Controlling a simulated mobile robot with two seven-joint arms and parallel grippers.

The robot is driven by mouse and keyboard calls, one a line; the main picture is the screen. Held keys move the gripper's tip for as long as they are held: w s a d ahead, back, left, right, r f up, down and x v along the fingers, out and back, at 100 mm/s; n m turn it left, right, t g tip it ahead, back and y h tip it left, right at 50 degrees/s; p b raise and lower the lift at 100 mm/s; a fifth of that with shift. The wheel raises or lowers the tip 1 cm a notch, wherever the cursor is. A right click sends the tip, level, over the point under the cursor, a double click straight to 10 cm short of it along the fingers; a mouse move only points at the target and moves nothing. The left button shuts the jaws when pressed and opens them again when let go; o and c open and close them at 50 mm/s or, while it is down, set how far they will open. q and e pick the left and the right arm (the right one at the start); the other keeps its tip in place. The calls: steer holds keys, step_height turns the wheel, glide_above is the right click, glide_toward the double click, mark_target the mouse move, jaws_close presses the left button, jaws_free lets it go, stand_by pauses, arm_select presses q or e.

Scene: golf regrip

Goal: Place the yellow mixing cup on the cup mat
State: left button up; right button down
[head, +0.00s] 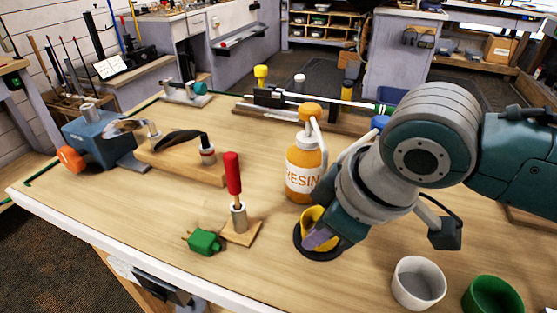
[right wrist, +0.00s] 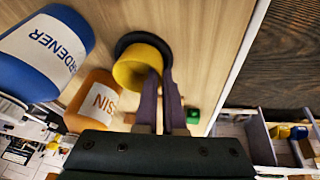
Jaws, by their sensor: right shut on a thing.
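The yellow mixing cup (head: 309,217) is at the front middle of the bench, in the head view, right over the round black cup mat (head: 326,255). In the right wrist view the cup (right wrist: 130,72) shows its open mouth and the dark mat (right wrist: 128,40) shows around its far side. My right gripper (head: 320,238) has its purple-grey fingers shut on the cup's wall; they also show in the right wrist view (right wrist: 163,85). I cannot tell whether the cup's base touches the mat. The fingers hide part of the cup. My left gripper is not in view.
An orange resin bottle (head: 302,172) stands close behind the cup; a blue hardener bottle (right wrist: 42,52) is nearby. A white cup (head: 418,284) and a green cup (head: 492,296) stand at right. A red-handled tool (head: 233,175) and green plug-like object (head: 204,241) are left.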

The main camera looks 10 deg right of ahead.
steer(key=shift+f, duration=0.1)
steer(key=c, duration=1.4)
jaws_free()
steer(key=shift+c, duration=0.2)
steer(key=o, duration=0.4)
steer(key=shift+r, duration=0.35)
steer(key=p+v, duration=0.3)
steer(key=v, duration=0.8)
steer(key=s+a+f+m, duration=0.1)
steer(key=s+a+m, duration=0.15)
steer(key=s, duration=0.35)
steer(key=s+d+f+m, duration=0.1)
steer(key=s+d, duration=0.1)
steer(key=s, duration=0.1)
steer(key=s+d+m+h, duration=0.1)
steer(key=s+d+m, duration=0.1)
steer(key=s+d+f+m+h, duration=0.1)
steer(key=s+d, duration=0.2)
steer(key=shift+s+f, duration=0.35)
steer(key=shift+s, duration=0.05)
